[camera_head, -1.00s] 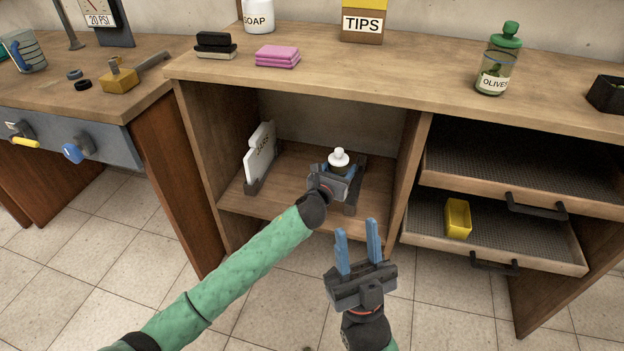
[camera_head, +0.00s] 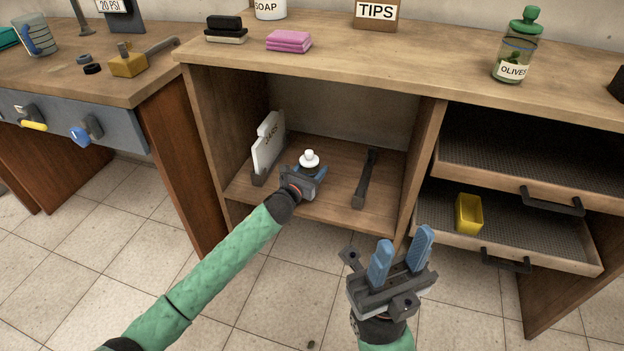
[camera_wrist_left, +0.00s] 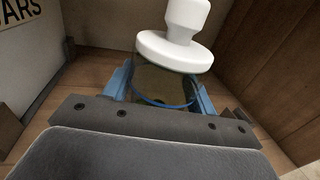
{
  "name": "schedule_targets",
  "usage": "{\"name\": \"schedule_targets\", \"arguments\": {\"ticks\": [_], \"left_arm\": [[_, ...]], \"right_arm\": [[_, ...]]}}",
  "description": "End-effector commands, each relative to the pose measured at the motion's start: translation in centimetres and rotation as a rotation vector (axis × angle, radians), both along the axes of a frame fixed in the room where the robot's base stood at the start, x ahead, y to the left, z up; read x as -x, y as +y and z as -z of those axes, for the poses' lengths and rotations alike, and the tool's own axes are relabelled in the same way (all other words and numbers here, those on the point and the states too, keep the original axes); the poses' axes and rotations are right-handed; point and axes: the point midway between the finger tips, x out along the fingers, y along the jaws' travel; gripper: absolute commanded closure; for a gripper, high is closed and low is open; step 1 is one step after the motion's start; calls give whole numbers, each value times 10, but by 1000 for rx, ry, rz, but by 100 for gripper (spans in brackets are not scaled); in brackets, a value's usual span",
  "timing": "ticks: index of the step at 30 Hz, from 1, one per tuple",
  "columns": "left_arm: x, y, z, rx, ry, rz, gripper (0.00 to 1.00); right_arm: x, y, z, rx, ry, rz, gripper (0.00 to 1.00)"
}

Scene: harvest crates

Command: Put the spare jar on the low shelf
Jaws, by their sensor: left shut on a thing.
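The spare jar (camera_head: 309,160) has a white knobbed lid; it also shows in the left wrist view (camera_wrist_left: 165,82), with a dark glass body and a blue band. My left gripper (camera_head: 306,178) is shut on the jar's body, inside the low shelf (camera_head: 330,205). The jar is upright, just right of a white sign reading JARS (camera_head: 268,142). I cannot tell whether its base touches the shelf board; the gripper hides it. My right gripper (camera_head: 402,255) is open and empty, in front of the cabinet over the floor.
A dark rail (camera_head: 364,178) lies on the shelf to the right, with bare board between. The side panel (camera_head: 425,165) and worktop (camera_head: 440,70) bound the space. Right of it are mesh drawers with a yellow bin (camera_head: 468,213). An olives jar (camera_head: 516,50) stands on top.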

Motion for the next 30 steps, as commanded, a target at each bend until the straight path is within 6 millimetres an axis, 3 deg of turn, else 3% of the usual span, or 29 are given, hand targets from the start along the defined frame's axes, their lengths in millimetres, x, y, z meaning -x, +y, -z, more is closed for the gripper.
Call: {"name": "schedule_targets", "arguments": {"ticks": [8,20,21,24,30], "left_arm": [[1,-1,35,3,1,0,74],[0,-1,39,0,-1,0,74],[1,-1,40,0,0,0,39],[1,-1,39,0,0,0,21],[1,-1,39,0,0,0,21]], "right_arm": [[-1,3,7,-10,-2,-22,64],[-1,4,6,-14,-2,-29,64],[-1,4,6,-15,-2,-29,64],[-1,4,6,-16,-2,-29,64],[-1,4,6,-17,-2,-28,64]]}}
